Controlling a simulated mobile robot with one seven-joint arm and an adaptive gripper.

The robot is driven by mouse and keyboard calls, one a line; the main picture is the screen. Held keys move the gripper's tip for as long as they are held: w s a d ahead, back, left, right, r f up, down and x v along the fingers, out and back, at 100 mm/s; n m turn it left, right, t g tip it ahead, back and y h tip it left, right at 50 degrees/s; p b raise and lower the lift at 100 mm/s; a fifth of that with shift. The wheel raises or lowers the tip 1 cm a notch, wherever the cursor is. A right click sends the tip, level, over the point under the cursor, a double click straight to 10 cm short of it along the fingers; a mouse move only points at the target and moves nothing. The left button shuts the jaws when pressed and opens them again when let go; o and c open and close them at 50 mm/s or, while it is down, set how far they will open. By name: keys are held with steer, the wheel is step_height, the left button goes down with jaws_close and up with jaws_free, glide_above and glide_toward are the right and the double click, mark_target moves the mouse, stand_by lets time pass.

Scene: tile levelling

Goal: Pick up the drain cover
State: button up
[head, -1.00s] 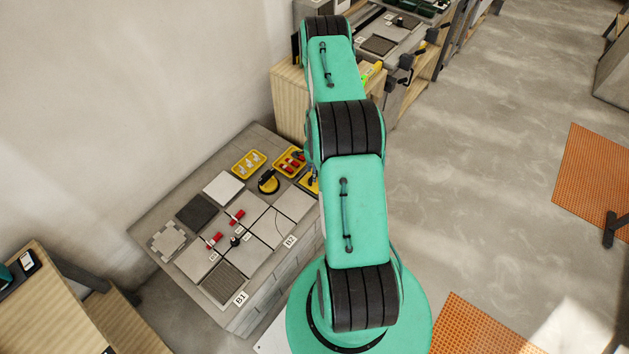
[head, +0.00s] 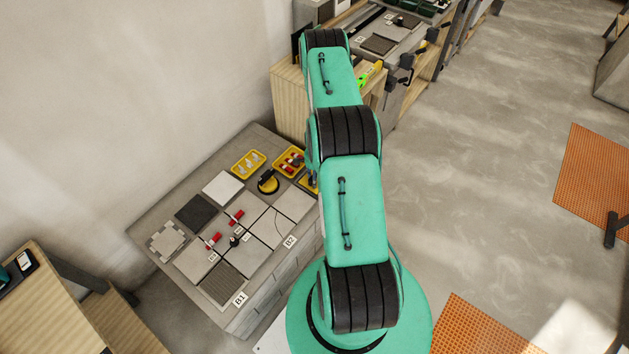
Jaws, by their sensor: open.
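No piece can be told with certainty as the drain cover. A ribbed grey square (head: 223,283) that looks like a grate lies flat at the near corner of the low tiled bench, beside the label B1. A dark textured square (head: 196,213) lies further back on the same bench, and another dark plate (head: 379,44) lies on the far bench. My green arm reaches away over the right side of the low bench. My gripper is hidden behind the arm's far end.
The low bench (head: 150,222) also bears pale tiles, red clips (head: 236,217), a yellow tray of white pieces (head: 248,162), a yellow tray of red pieces (head: 289,161) and a black-and-yellow tool (head: 268,182). A wooden cabinet (head: 291,101) stands behind.

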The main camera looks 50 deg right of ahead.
jaws_close()
steer(key=shift+r, duration=0.1)
stand_by(0.3)
steer(key=shift+r, duration=0.8)
step_height(320, 180, up, 2)
steer(key=shift+r+p, duration=0.1)
steer(key=shift+p, duration=0.35)
steer(key=s+a+r+p, duration=0.1)
steer(key=s+a+p, duration=0.1)
steer(key=s+a, duration=0.9)
steer(key=shift+s+a, duration=0.15)
